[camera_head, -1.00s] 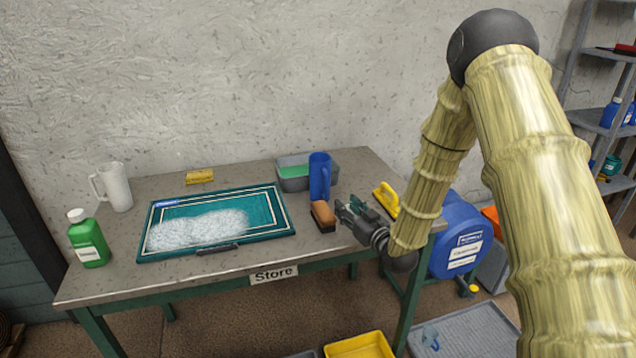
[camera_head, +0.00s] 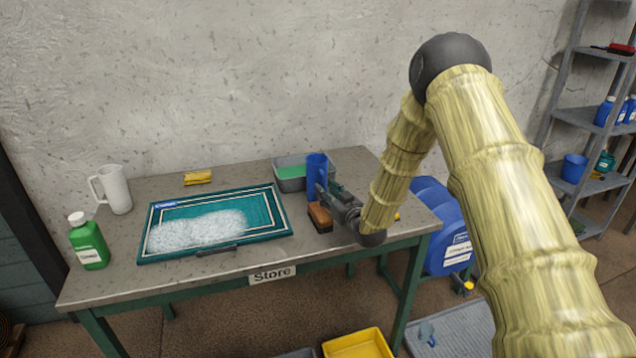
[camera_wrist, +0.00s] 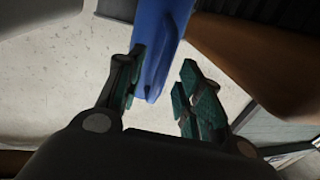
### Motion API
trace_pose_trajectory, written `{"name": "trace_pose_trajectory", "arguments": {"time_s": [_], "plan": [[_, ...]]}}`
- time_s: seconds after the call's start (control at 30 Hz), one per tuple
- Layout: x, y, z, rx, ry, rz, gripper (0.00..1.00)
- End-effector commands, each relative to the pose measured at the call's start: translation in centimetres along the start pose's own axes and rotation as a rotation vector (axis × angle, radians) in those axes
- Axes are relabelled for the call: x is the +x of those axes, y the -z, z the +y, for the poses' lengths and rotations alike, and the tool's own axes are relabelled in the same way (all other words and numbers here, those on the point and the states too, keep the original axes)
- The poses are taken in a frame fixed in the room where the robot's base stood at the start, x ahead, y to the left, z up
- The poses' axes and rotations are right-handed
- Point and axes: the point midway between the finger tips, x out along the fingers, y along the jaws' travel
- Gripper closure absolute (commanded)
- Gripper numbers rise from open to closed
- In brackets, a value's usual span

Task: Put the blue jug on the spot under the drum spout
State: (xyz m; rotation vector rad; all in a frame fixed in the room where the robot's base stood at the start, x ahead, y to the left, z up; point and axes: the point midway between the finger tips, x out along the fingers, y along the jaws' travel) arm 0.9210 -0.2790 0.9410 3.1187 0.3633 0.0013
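The blue jug (camera_head: 316,172) stands upright on the table, in front of the grey tub. My gripper (camera_head: 326,190) is at its right side, low over the table. In the wrist view my gripper (camera_wrist: 160,68) is open, and a narrow blue part of the jug (camera_wrist: 160,40) reaches between the fingertips; a gap shows on the right, and I cannot tell whether the left finger touches it. The blue drum (camera_head: 447,225) lies on a stand right of the table. Its yellow spout (camera_head: 468,287) sits low, above a grey floor tray (camera_head: 465,330). A small light-blue shape in the tray is unclear.
A brown brush (camera_head: 320,217) lies close to my gripper. The grey tub (camera_head: 291,183) holds green liquid. A teal rug (camera_head: 265,217) with foam, a white jug (camera_head: 114,190), a green bottle (camera_head: 88,242) and a yellow sponge (camera_head: 198,178) are left. A yellow bin (camera_head: 358,345) is on the floor.

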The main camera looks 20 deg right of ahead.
Motion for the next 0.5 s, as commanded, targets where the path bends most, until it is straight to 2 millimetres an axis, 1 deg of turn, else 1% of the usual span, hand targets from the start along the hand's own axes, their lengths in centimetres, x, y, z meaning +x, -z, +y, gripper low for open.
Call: {"name": "trace_pose_trajectory", "arguments": {"time_s": [0.07,0.27,0.3,0.47,0.5], "plan": [[0.30,-0.02,-0.02,0.000,0.000,-0.001,0.64],[0.33,-0.07,-0.04,0.000,0.000,-0.001,0.64],[0.33,-0.07,-0.03,0.000,0.000,-0.001,0.67],[0.32,-0.06,-0.03,0.000,0.000,-0.001,0.96],[0.32,-0.06,-0.03,0.000,0.000,-0.001,1.00]]}}
